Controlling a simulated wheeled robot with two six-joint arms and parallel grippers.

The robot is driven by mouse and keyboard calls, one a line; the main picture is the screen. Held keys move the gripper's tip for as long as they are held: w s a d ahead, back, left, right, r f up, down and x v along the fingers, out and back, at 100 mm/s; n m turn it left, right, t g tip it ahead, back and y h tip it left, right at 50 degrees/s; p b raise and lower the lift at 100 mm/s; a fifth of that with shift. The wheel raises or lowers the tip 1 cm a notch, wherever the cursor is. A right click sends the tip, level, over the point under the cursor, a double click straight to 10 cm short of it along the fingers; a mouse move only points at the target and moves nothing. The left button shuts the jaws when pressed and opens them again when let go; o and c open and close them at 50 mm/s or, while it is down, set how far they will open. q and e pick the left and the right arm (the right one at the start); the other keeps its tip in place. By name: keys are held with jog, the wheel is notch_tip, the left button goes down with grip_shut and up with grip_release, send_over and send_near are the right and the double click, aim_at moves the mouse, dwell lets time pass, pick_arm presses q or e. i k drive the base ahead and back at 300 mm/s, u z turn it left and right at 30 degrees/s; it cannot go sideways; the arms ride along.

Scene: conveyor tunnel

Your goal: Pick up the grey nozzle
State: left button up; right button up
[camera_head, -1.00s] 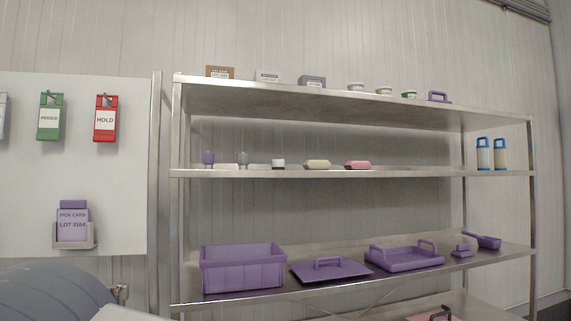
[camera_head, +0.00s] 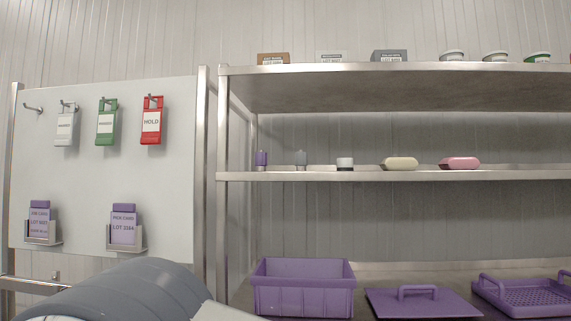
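The grey nozzle (camera_head: 301,160) stands upright on the middle shelf. A purple nozzle-like piece (camera_head: 261,159) stands to its left, and a small white and dark cup-like piece (camera_head: 345,163) is to its right. Neither of my grippers shows in the head view. A grey rounded arm part of mine is at the lower left.
A metal rack (camera_head: 226,180) holds boxes and tubs on top. A beige block (camera_head: 399,163) and a pink block (camera_head: 459,163) share the middle shelf. A purple crate (camera_head: 303,291) and purple lid (camera_head: 421,303) are below. A white board (camera_head: 80,178) with tags stands left.

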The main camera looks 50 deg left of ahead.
aim_at(301, 158)
jog(key=u, duration=0.55)
jog(key=i, duration=0.6)
jog(key=u, duration=0.7)
